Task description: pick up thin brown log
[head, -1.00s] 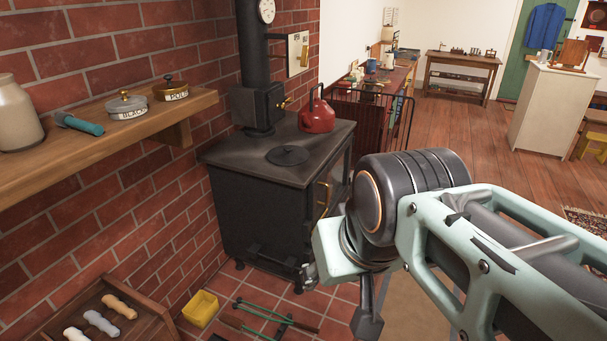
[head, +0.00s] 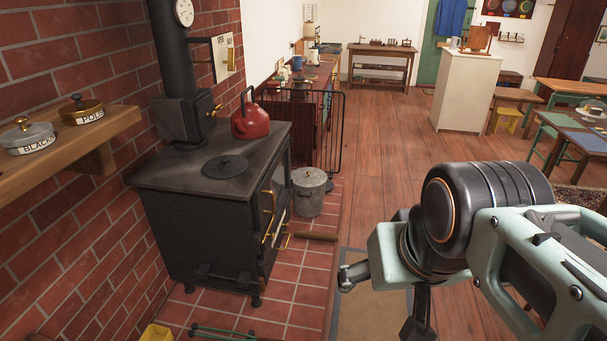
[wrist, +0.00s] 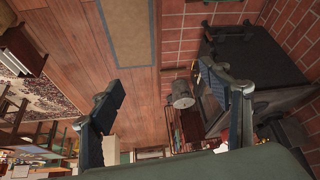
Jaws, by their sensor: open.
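A thin brown piece that looks like the log (head: 316,236) lies on the red tiles at the right of the black stove, in front of the grey lidded bucket. It is small in the head view, so I cannot be sure of its shape. My gripper (head: 384,301) is in front of it and to the right in the head view, apart from it. In the wrist view my gripper (wrist: 165,88) has its two fingers wide apart with nothing between them. The bucket (wrist: 181,94) shows beyond the fingers there.
The black stove (head: 215,235) with a red kettle (head: 250,122) stands at the left against the brick wall. A grey bucket (head: 309,192) and a black metal guard (head: 333,135) stand beside it. Open wooden floor (head: 385,165) lies to the right.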

